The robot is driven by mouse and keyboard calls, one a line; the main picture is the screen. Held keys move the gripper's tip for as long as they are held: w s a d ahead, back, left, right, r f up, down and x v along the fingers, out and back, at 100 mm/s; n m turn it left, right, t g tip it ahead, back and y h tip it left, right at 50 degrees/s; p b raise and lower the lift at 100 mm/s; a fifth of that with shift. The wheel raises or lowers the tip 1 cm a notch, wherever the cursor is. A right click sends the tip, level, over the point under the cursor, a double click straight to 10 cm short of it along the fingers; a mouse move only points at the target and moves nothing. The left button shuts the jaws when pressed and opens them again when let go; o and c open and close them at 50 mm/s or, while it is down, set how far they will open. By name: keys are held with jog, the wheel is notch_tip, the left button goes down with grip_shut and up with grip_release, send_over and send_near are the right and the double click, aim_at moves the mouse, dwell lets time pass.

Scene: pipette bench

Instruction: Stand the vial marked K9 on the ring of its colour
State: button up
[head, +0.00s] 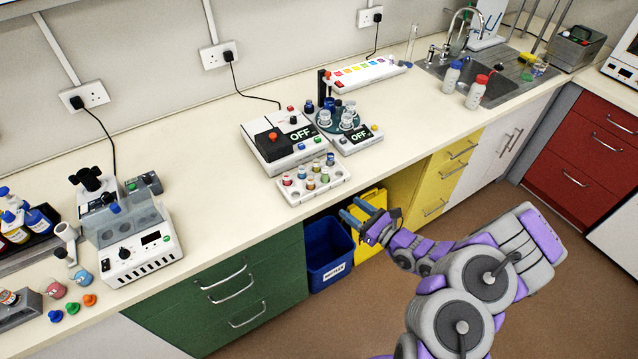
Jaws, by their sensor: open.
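A white rack (318,195) stands near the front edge of the bench and holds several small vials with coloured bands and caps. The marking K9 cannot be read on any of them at this size. A white strip with a row of coloured patches (362,72) lies at the back of the bench; I cannot tell whether these are rings. My gripper (350,209) is open and empty. It is in front of the bench, to the lower right of the rack and apart from it, near the bins.
Two devices reading OFF (283,142) stand behind the rack, one with a round carousel of bottles. A water bath (130,240) stands on the left. Blue (328,252) and yellow bins are below the bench. Bare worktop (218,190) lies left of the rack.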

aim_at(311, 180)
jog(key=b+x, duration=0.3)
jog(key=x, duration=1.4)
jog(key=shift+a, duration=0.35)
grip_shut()
